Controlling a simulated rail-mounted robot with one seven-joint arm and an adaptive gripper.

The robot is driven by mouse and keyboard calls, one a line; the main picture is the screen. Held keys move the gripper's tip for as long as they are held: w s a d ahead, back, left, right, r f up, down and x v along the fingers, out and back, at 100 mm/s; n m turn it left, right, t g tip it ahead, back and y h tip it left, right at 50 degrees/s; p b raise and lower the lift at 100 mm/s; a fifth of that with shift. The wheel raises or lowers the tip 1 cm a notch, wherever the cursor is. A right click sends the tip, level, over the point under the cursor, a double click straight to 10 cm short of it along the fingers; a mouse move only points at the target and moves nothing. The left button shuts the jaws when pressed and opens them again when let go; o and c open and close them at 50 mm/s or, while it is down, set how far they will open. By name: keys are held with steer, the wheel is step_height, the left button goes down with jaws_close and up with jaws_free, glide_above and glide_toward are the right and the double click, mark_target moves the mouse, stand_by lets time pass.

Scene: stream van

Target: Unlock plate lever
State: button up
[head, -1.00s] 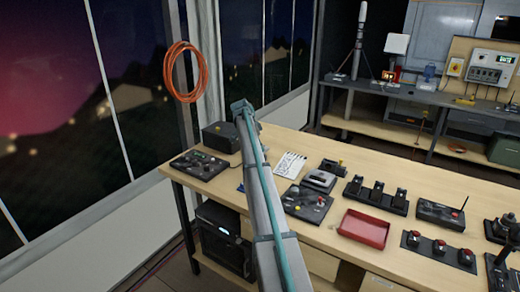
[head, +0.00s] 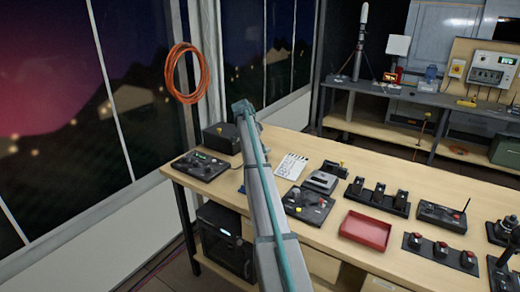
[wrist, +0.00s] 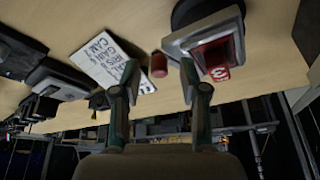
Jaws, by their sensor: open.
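My gripper (wrist: 160,74) is open in the wrist view, its two fingers apart and nothing held. A small red cylinder (wrist: 158,65) shows between the fingertips in the picture; I cannot tell the gap to it. Right of it is a pale, framed plate with a red piece (wrist: 216,58) bearing a white mark. This may be the plate lever, but its lock state cannot be read. In the head view my arm hides the gripper and this plate.
A handwritten card (wrist: 105,60) lies left of the fingers; it also shows in the head view (head: 291,166). A black box (head: 221,138) and a control panel (head: 200,165) stand at the bench's left end. A red tray (head: 366,231) and several control units are to the right.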

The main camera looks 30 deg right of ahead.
steer(key=v, duration=1.1)
steer(key=shift+r, duration=0.3)
